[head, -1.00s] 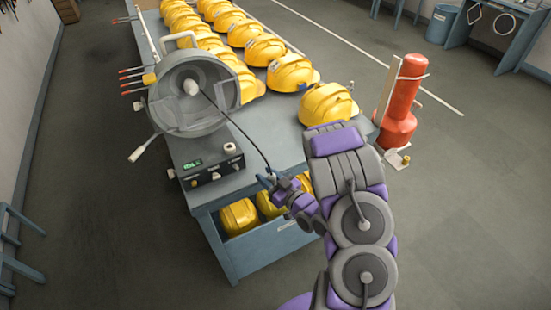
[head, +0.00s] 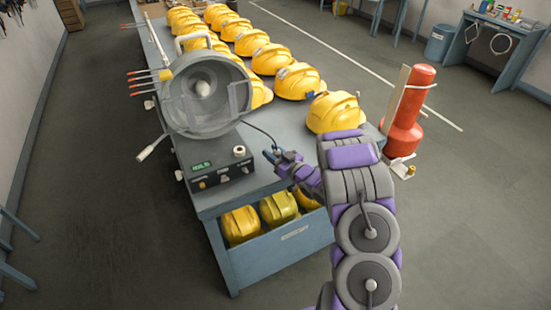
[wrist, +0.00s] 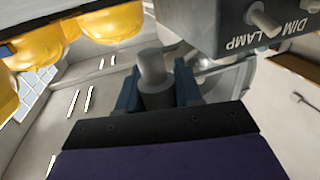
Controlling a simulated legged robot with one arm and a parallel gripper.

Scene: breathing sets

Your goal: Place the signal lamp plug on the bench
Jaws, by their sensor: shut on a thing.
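My gripper (head: 273,155) is shut on the signal lamp plug, a grey cylinder (wrist: 155,72) standing between the two dark blue fingers in the wrist view. In the head view the plug is too small to make out clearly. A thin dark cord runs from the signal lamp side to my gripper. The grey-blue bench (head: 283,125) lies under and around my gripper, which appears over its near front part. I cannot tell the height above the top. The round grey signal lamp (head: 205,92) stands on the bench to the left, above its control box (head: 218,170).
Rows of yellow helmets (head: 335,112) fill the bench's far and right parts. More helmets (head: 240,225) sit on the shelf below. A red cylinder (head: 403,112) stands at the right end. A clear patch of top lies between control box and helmets.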

